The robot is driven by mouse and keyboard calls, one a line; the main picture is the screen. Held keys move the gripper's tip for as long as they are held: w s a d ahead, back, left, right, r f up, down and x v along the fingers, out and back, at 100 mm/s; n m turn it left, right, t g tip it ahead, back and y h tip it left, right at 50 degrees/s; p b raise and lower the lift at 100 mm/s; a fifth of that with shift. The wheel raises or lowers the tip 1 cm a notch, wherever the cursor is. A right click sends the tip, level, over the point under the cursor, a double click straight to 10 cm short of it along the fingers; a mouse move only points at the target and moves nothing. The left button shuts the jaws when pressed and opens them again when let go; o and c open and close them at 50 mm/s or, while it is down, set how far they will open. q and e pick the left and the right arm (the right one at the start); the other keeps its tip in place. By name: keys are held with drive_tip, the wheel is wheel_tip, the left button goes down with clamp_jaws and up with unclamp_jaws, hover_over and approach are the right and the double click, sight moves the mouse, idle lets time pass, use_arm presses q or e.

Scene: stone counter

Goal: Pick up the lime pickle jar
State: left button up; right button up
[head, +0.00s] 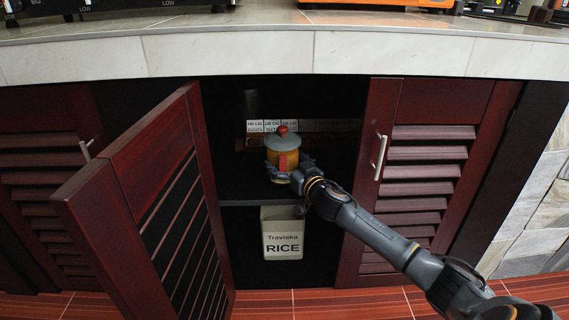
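The jar (283,142) has a grey lid with a red knob and a yellow-orange body with a red patch. It is upright inside the open cabinet, at the level of the middle shelf (245,187). My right gripper (287,168) reaches in from the lower right. Its fingers are spread to either side of the jar's lower body. I cannot tell whether they press on it. The gripper hides the jar's base, so whether it rests on the shelf is unclear. My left gripper is not in view.
An open louvred door (150,200) stands out on the left; another door (425,170) is right of the opening. A rice box (282,235) stands on the lower level. Small labelled boxes (268,126) are behind the jar. The stone counter (230,55) overhangs above.

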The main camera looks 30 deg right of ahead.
drive_tip(key=shift+r, duration=0.35)
